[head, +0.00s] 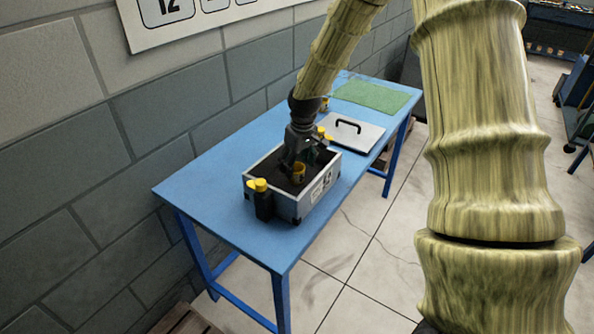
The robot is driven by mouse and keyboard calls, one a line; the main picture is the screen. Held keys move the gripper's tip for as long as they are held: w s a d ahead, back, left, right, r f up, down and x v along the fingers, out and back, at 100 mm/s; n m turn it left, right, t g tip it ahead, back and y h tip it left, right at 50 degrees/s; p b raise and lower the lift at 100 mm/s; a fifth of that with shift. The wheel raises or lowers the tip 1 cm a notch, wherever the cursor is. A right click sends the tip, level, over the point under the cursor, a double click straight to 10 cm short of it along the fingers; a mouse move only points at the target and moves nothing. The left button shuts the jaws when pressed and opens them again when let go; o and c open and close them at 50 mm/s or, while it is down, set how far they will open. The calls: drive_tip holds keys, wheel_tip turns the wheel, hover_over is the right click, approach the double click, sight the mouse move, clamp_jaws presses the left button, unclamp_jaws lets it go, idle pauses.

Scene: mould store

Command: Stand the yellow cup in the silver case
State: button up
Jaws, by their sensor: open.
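The silver case (296,208) stands open on the blue table, with a dark interior and a label on its right-facing side. The yellow cup (299,172) is inside the case, apparently upright, near the middle of the opening. Its lower part is hard to make out against the dark interior. My gripper (294,165) points down into the case, right at the cup. It is open, with its fingers close to the cup; whether they touch it cannot be told.
Yellow-topped black clamps (258,186) sit at the case's ends. Behind it lie a silver lid (354,134) with a black handle and a green mat (372,96). The table's near-left end (205,200) is clear, along a block wall.

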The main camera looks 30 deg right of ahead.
sight(300, 182)
wheel_tip(300, 182, up, 9)
drive_tip(key=s, duration=0.1)
drive_tip(key=shift+b, duration=0.35)
drive_tip(key=shift+d+f, duration=0.1)
drive_tip(key=shift+d, duration=0.1)
